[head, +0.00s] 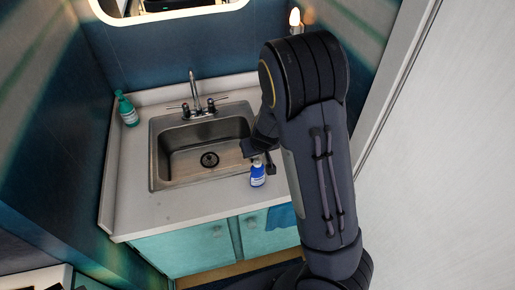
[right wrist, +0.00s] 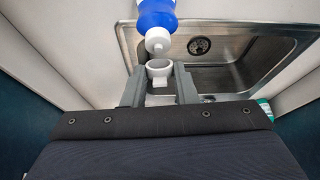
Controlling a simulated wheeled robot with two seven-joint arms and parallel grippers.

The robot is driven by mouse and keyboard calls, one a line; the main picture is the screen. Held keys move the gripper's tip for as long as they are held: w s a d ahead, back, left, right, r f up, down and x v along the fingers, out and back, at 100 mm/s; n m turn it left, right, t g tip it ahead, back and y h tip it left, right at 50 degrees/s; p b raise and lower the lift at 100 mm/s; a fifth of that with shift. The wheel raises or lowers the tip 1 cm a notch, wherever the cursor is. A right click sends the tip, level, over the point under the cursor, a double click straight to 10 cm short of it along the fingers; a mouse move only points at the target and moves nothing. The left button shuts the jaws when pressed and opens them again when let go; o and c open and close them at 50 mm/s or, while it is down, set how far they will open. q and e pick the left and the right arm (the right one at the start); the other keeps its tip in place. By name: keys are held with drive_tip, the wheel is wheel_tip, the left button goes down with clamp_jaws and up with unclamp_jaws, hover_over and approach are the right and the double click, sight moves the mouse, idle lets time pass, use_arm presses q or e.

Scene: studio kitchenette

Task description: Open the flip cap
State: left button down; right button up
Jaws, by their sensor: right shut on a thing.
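A blue bottle (head: 257,178) with a white top stands on the counter by the sink's front right corner. In the right wrist view, the blue bottle (right wrist: 156,12) shows at the top edge, with its rounded white spout (right wrist: 158,41) uncovered. The white flip cap (right wrist: 160,68) looks like a hollow cup swung off the spout, with a visible gap between them. My right gripper (right wrist: 160,72) is shut on the cap, one finger on each side. In the head view, the right gripper (head: 260,158) is at the bottle's top, partly hidden by my arm. My left gripper is not in view.
The steel sink basin (head: 190,165) with its faucet (head: 194,95) lies left of the bottle. A green bottle (head: 127,110) stands at the counter's back left. The counter (head: 160,212) in front of the sink is clear. A white wall panel (head: 450,160) rises at right.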

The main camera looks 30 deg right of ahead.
drive_tip(key=g, duration=0.1)
drive_tip(key=w+g, duration=0.1)
drive_tip(key=g, duration=0.1)
drive_tip(key=shift+w+d, duration=0.1)
drive_tip(key=shift+d, duration=0.1)
drive_tip(key=shift+w+d+f+g+y, duration=0.1)
drive_tip(key=shift+w+f+g+y, duration=0.3)
drive_tip(key=shift+g, duration=1.25)
drive_tip(key=shift+w+a+f+g+y, duration=0.1)
drive_tip(key=shift+w+f+g+y, duration=0.2)
drive_tip(key=shift+g, duration=1.4)
drive_tip(key=shift+w+d+f+g+y, duration=0.1)
drive_tip(key=shift+w+f+g+y, duration=0.3)
drive_tip(key=shift+g, duration=1.25)
drive_tip(key=o, duration=0.7)
drive_tip(key=shift+w, duration=0.1)
drive_tip(key=shift+r, duration=0.1)
